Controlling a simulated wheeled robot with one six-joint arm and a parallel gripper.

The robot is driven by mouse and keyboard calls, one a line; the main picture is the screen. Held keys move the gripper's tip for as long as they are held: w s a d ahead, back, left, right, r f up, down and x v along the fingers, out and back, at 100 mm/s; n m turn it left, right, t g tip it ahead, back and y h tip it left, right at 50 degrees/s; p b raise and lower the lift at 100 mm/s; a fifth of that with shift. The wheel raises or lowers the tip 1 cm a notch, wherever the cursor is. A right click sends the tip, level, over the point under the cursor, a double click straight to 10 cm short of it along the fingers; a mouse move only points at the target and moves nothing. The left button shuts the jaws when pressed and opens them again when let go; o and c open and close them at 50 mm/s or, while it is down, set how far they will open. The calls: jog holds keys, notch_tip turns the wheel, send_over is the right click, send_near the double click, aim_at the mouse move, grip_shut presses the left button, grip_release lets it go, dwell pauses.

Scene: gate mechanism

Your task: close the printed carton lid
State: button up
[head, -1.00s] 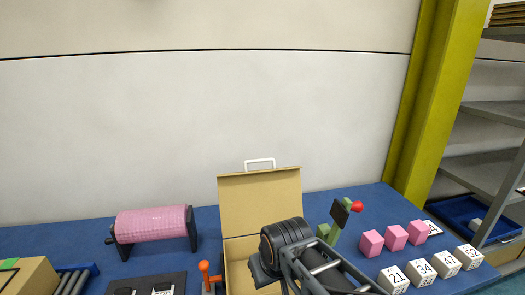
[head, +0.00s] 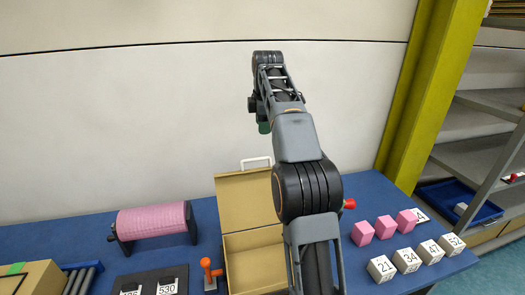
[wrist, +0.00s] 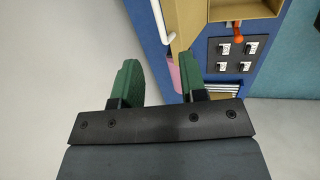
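The tan carton (head: 253,262) stands open on the blue table. Its lid (head: 243,199) stands nearly upright at the back, with a white handle (head: 256,162) on its top edge. My gripper (head: 264,127) is high in front of the wall, above the lid and apart from it. In the wrist view its two green fingers (wrist: 160,82) are spread with nothing between them. The lid (wrist: 184,22) and the white handle (wrist: 162,20) show near the top there, beyond the fingers. My arm hides the carton's right side in the head view.
A pink roller (head: 152,221) and an orange-knobbed lever (head: 207,268) are left of the carton. Pink cubes (head: 384,228) and numbered white blocks (head: 407,259) stand right. A red knob (head: 349,204) shows beside my arm. A yellow-green post (head: 425,90) rises at right.

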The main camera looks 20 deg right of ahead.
aim_at(262, 158)
jog(key=shift+n, duration=0.4)
jog(key=x, duration=0.4)
jog(key=b+x, duration=0.1)
jog(key=x, duration=0.4)
jog(key=b+x, duration=0.1)
jog(key=x, duration=0.3)
jog(key=shift+w+d+f, duration=0.2)
jog(key=shift+d+f, duration=0.05)
jog(key=shift+d, duration=0.1)
grip_shut()
